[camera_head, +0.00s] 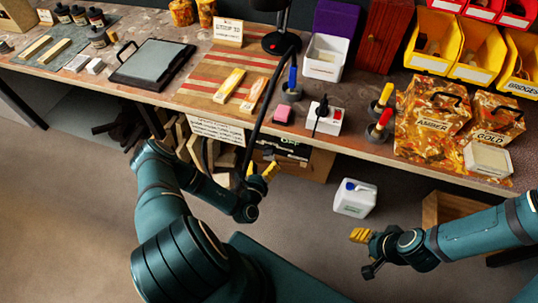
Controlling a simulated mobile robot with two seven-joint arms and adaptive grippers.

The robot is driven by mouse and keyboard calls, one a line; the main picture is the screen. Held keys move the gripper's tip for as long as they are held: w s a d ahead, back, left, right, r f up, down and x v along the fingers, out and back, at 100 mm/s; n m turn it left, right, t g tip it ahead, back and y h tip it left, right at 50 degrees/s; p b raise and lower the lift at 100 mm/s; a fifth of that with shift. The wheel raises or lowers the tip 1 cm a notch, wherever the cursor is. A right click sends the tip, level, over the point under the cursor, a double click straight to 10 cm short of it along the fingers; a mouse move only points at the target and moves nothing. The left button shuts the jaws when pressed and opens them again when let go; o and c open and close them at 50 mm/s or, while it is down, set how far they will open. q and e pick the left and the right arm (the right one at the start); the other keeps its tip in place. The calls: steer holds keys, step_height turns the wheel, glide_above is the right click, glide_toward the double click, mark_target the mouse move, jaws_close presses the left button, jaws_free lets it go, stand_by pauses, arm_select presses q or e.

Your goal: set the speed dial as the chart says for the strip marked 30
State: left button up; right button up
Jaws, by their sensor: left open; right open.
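A white box (312,122) with a dark knob-like part and a red spot stands near the bench's front edge. The dial's marks are too small to read. A card that seems to read "STRIP 30" (228,33) stands at the back of a striped board (200,75). A printed sheet (217,130) hangs at the bench's front edge; its text is too small to read. My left gripper (262,172) is open and empty, in front of the bench and below the white box. My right gripper (360,237) is open and empty, low at the right, away from the bench.
Amber boxes (432,112) stand right. A white jug (354,198) stands below.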

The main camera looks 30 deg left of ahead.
mark_target(269, 154)
arm_select(q)
steer(key=shift+b+x, duration=0.45)
steer(key=shift+x, duration=2.2)
steer(key=c, duration=1.2)
